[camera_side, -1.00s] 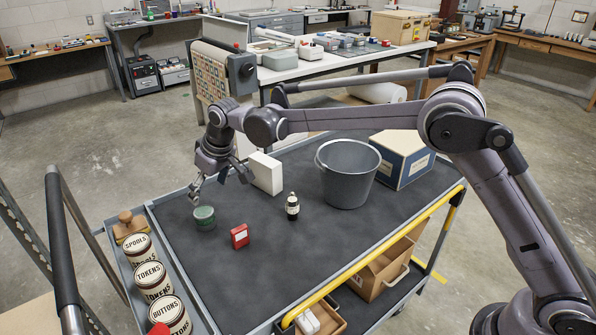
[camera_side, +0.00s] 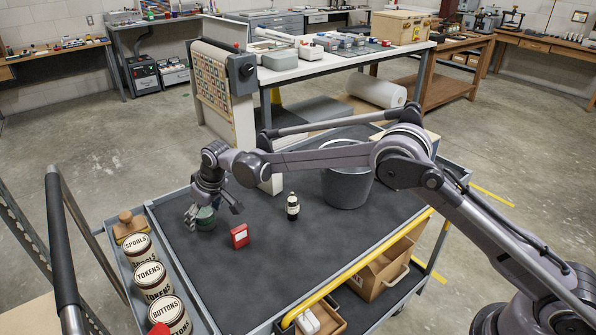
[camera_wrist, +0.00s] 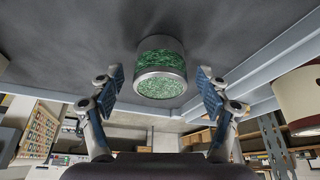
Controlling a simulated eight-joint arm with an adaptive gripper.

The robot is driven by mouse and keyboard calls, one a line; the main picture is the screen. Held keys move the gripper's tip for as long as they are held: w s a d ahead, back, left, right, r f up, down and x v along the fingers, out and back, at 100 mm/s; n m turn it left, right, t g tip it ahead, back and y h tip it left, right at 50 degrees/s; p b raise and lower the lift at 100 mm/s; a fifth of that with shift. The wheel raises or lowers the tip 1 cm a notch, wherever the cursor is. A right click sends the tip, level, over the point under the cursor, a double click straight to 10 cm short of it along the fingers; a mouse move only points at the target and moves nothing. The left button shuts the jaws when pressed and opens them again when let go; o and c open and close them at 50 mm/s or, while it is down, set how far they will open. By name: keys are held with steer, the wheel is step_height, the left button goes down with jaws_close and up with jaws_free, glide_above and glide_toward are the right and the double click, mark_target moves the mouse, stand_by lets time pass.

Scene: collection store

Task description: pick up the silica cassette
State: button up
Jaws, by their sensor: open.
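The silica cassette is a small round green can (camera_side: 205,221) standing on the dark top of the cart (camera_side: 270,262). In the wrist view the cassette (camera_wrist: 161,68) has grey rims and green granules, and it sits ahead of and between the finger pads. My gripper (camera_side: 212,212) is just above and around the cassette in the side view, partly covering it. In the wrist view my gripper (camera_wrist: 160,92) has its two fingers apart, one on each side, with gaps to the cassette. No contact is seen.
A grey bucket (camera_side: 347,188) and a white block (camera_side: 270,184) are farther back. Several labelled tins, including tokens (camera_side: 152,281), stand in the cart's left side tray.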

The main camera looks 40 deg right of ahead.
steer(key=shift+w+f, duration=0.1)
steer(key=shift+f, duration=0.3)
steer(key=c, duration=1.3)
